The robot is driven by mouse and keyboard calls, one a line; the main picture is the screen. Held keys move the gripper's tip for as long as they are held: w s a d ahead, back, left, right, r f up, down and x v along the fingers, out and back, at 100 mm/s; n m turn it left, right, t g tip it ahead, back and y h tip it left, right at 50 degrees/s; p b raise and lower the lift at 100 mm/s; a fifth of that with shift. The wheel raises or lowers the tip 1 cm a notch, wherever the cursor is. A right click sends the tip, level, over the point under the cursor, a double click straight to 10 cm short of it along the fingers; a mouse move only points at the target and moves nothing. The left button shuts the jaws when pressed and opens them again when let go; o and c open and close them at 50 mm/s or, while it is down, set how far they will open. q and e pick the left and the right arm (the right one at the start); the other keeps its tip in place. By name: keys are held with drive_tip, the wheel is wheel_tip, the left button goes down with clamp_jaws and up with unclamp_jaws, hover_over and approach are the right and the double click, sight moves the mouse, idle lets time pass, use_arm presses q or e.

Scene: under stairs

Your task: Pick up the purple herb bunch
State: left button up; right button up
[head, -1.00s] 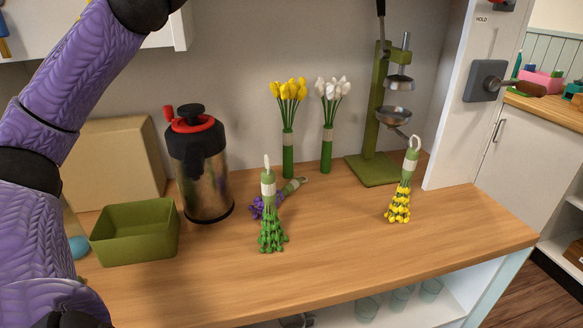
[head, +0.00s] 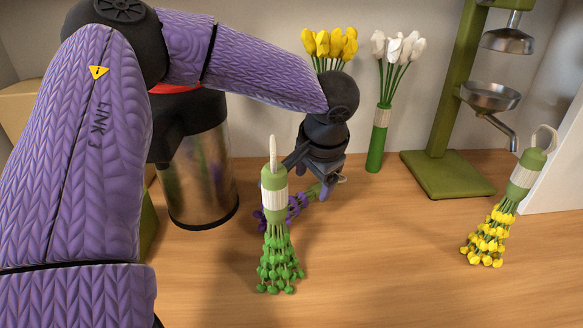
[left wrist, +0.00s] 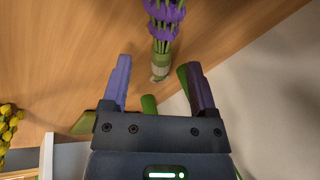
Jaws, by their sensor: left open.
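The purple herb bunch (head: 297,206) lies on the wooden counter behind the green herb bunch (head: 277,240), which hides part of it. My left gripper (head: 325,184) is over its stem end, pointing down, and covers part of the stems. In the left wrist view the purple herb bunch (left wrist: 164,30) runs down from the top edge, and its wrapped stem end lies between the two spread fingers of my left gripper (left wrist: 156,72). The fingers are open, with gaps on both sides of the stems. My right gripper is not in view.
The green herb bunch stands just in front of my left gripper. A yellow herb bunch (head: 490,232) is at the right. White flowers (head: 377,140), yellow flowers (head: 330,46) and a green press (head: 448,165) stand behind. A metal dispenser (head: 195,180) is at left. The front counter is clear.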

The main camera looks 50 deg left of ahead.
sight(310, 190)
use_arm(q)
drive_tip(key=b+x, duration=0.2)
drive_tip(key=x, duration=0.3)
drive_tip(key=shift+r, duration=0.1)
clamp_jaws()
drive_tip(key=shift+r, duration=0.1)
